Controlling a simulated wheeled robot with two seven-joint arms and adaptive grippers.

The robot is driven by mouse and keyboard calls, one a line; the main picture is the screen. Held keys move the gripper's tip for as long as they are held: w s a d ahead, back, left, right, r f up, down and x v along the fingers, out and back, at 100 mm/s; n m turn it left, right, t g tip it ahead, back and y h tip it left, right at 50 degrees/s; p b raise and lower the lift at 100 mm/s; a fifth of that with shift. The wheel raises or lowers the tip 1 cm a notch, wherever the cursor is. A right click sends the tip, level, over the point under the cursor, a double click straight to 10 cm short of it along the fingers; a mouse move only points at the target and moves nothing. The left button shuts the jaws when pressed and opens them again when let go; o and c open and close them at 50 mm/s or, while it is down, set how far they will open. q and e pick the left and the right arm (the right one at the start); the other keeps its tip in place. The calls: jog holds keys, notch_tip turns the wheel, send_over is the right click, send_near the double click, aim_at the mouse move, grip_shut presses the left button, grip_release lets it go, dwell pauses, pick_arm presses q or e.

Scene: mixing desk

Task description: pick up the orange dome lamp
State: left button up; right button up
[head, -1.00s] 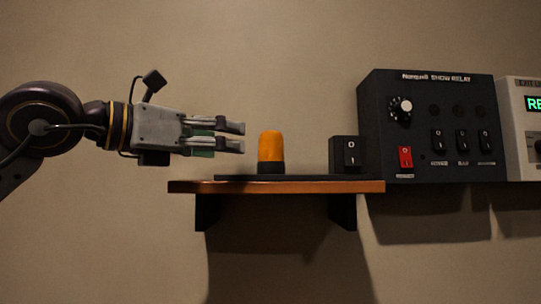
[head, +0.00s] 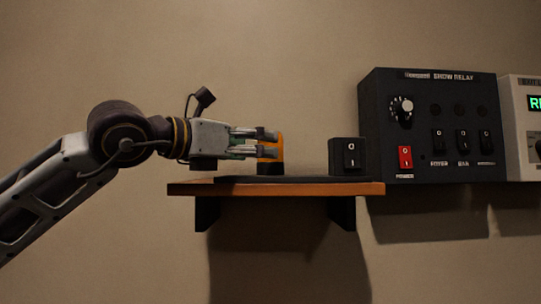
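The orange dome lamp (head: 281,146) stands upright on a thin black mat on the wooden wall shelf (head: 290,188). It has a dark base. My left gripper (head: 268,143) comes in level from the left, and its fingers overlap the lamp's dome in the head view, hiding much of it. The fingers look apart from each other, but I cannot tell whether they touch the lamp. My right gripper is not in view.
A black switch box (head: 347,155) stands on the shelf right of the lamp. Further right are a black relay panel (head: 430,125) with a knob and several switches, and a pale unit (head: 522,150) with a green display. The wall above the shelf is clear.

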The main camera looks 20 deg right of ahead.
pick_arm(q)
jog(key=shift+p+x, duration=0.55)
jog(key=shift+x, duration=0.45)
jog(key=shift+p+x, duration=0.4)
jog(key=shift+x, duration=0.45)
jog(key=shift+w+d, duration=0.2)
jog(key=shift+d, duration=0.4)
jog(key=shift+w+d, duration=0.1)
jog(key=shift+c, duration=1.4)
jog(key=c, duration=1)
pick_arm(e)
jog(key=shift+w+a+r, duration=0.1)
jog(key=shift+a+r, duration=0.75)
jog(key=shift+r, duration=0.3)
